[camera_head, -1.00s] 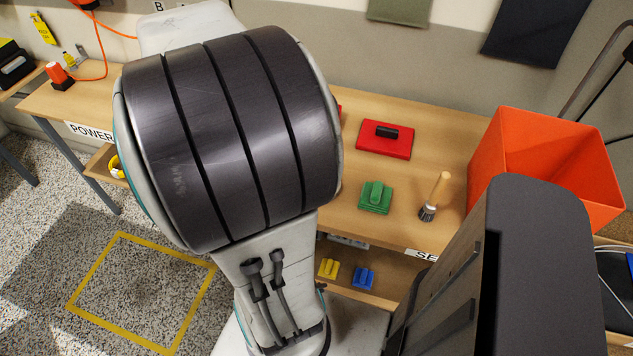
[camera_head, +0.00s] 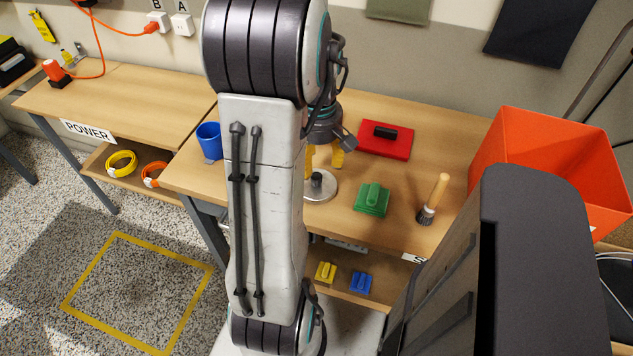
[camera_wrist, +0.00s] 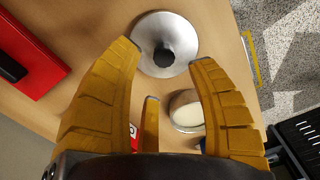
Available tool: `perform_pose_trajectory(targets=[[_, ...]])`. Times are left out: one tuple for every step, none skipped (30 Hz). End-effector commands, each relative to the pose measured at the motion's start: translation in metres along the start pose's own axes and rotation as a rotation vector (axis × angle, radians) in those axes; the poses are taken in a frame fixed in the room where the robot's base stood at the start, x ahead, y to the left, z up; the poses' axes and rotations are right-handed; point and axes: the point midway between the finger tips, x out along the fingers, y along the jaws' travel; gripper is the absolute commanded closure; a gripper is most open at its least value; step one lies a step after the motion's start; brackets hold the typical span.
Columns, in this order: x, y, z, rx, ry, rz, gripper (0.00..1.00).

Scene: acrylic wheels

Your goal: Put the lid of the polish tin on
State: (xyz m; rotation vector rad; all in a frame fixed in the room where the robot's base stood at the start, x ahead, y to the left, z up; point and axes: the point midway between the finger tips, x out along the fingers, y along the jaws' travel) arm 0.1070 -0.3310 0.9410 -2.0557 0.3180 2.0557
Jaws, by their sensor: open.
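A round silver lid with a dark knob (camera_head: 321,196) lies on the workbench below my gripper (camera_head: 324,160). In the wrist view the lid (camera_wrist: 184,31) is just past the fingertips, with its knob between them. My yellow-fingered gripper (camera_wrist: 165,57) is open and empty. A round open tin with cream-coloured contents (camera_wrist: 187,112) stands on the bench near the lid, apart from it, partly hidden by a finger. The tin is hidden behind my arm in the head view.
A blue cup (camera_head: 209,138) stands left of my arm. An orange bin (camera_head: 580,165) is at the right.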

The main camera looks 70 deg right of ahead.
Motion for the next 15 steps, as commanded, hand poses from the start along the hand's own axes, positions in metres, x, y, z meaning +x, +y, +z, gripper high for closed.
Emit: perform_pose_trajectory(targets=[[0.004,-0.001,0.000,0.000,-0.001,-0.002,0.48],[0.006,-0.002,0.000,0.000,-0.001,-0.002,0.48],[0.010,-0.002,0.000,0.000,-0.001,-0.003,0.48],[0.014,-0.003,0.000,0.000,-0.002,-0.004,0.48],[0.018,-0.004,0.001,0.000,-0.002,-0.004,0.48],[0.023,-0.005,0.001,0.000,-0.003,-0.005,0.48],[0.027,-0.005,0.001,0.000,-0.002,-0.004,0.48],[0.030,-0.006,0.001,0.000,-0.002,-0.004,0.48],[0.035,-0.006,0.001,0.000,-0.002,-0.003,0.48],[0.038,-0.006,0.001,0.000,-0.002,-0.004,0.48],[0.041,-0.005,0.001,0.000,-0.002,-0.004,0.48],[0.044,-0.005,0.001,0.000,-0.001,-0.002,0.48],[0.046,-0.005,0.001,0.000,-0.001,-0.002,0.48],[0.048,-0.005,0.000,0.000,-0.001,-0.002,0.48],[0.050,-0.005,0.000,0.000,-0.001,-0.001,0.48]])
